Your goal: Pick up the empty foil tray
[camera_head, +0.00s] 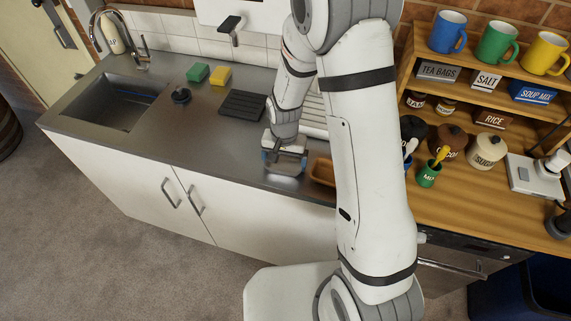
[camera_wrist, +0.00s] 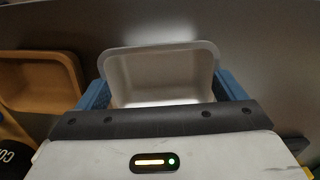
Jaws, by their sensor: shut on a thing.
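The foil tray (camera_wrist: 160,75) is a pale, shallow rectangular tray, and its inside looks empty in the wrist view. My gripper (camera_wrist: 163,90) has a blue finger on each side of the tray, and it is shut on it. In the head view my gripper (camera_head: 284,158) points down at the steel counter near its front edge. The foil tray (camera_head: 286,169) shows there only in small part between the fingers. I cannot tell whether it touches the counter.
A brown tray (camera_head: 322,172) sits just right of my gripper, and it shows left in the wrist view (camera_wrist: 40,80). A black ribbed mat (camera_head: 243,105), a green sponge (camera_head: 197,73), a yellow sponge (camera_head: 220,75) and the sink (camera_head: 115,100) lie left. Jars and a shelf stand right.

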